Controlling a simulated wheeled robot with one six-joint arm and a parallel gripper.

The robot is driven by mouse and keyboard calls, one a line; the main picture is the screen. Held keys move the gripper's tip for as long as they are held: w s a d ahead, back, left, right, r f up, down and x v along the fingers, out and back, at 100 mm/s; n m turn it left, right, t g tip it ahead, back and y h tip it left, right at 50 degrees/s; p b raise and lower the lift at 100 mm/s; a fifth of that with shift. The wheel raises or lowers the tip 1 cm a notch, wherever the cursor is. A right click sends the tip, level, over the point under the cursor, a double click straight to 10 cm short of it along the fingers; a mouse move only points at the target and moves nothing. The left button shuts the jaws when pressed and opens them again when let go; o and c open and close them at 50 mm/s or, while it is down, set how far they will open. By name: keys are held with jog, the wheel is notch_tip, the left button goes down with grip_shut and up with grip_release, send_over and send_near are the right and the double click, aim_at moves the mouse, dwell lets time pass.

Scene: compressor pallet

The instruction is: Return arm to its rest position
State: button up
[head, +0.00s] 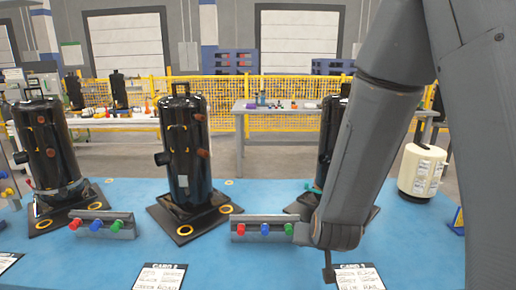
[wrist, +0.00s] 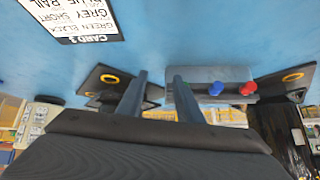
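My arm (head: 350,170) reaches down on the right side of the head view, in front of the rightmost black compressor. My gripper (head: 329,270) is low over the blue table, by the top edge of a printed card (head: 360,278). In the wrist view, which is upside down, my gripper (wrist: 160,76) has its two fingers apart with nothing between them. A grey rail (wrist: 215,74) with blue and red knobs shows beside the right finger there.
Black compressors (head: 185,140) stand on dark bases along the blue table (head: 240,265). A cream cylinder (head: 421,170) stands at right. Yellow fencing (head: 285,92) and workbenches are behind.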

jog(key=s+d+r+n+g, duration=0.1)
jog(key=s+d+r+g, duration=0.1)
jog(key=s, duration=0.7)
jog(key=s+d+r+n+g+p, duration=0.1)
jog(key=s+r+g, duration=0.3)
jog(key=s, duration=0.6)
jog(key=shift+s+d+r+g, duration=0.2)
jog(key=shift+d+g, duration=0.45)
jog(key=shift+g, duration=0.45)
